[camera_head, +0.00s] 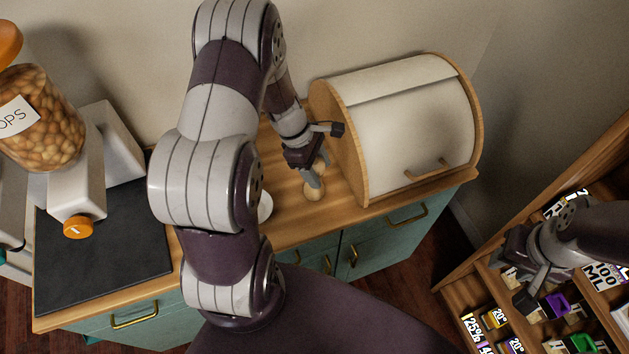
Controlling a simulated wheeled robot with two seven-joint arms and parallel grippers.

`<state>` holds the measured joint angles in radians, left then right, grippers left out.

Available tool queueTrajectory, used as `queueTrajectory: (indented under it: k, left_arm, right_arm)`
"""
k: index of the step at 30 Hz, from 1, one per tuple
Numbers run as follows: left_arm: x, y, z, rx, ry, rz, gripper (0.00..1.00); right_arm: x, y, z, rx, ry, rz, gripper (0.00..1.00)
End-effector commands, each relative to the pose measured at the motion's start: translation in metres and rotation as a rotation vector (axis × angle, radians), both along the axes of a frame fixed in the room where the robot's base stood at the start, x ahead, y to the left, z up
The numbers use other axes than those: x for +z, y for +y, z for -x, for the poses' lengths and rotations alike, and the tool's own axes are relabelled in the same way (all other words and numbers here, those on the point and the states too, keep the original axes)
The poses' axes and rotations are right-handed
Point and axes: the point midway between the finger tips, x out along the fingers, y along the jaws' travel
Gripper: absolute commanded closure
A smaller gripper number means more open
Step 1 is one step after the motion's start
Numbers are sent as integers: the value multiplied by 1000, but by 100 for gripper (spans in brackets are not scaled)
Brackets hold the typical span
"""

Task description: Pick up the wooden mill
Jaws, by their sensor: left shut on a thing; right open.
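The wooden mill (313,192) is a small light-wood piece with rounded ends on the wooden countertop, just left of the bread box. My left gripper (315,176) reaches down from above and is shut on it; the fingers and wrist hide much of its body. I cannot tell whether the mill touches the counter. My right gripper (532,296) is open, at the lower right above the shelf of small boxes.
A cream bread box (415,125) with wooden sides stands close to the right of the mill. A white round item (265,207) is partly hidden by my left arm. A jar (38,118), a white dispenser and a dark mat (100,262) are at left. Several small boxes fill the shelf (462,290).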

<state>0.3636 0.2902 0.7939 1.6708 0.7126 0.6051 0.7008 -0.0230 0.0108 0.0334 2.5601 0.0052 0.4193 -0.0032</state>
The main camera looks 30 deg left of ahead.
Motion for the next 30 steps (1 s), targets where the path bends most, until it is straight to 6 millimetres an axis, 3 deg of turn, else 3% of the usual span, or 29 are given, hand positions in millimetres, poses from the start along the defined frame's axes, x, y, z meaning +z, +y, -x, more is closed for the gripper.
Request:
queueTrajectory:
  k: [1,2,13,20,30]
  left_arm:
    - [0,0,0,0,0,0,92]
    - [0,0,0,0,0,0,100]
    - [5,0,0,-1,-2,0,100]
    - [37,0,-1,-1,-5,-1,100]
    - [85,-41,62,-3,-5,-2,100]
  right_arm:
    - [0,0,0,0,0,0,57]
    - [0,0,0,0,0,0,57]
    - [-1,0,0,0,0,0,57]
    - [-4,0,0,0,0,0,57]
    - [-13,0,0,0,0,0,57]
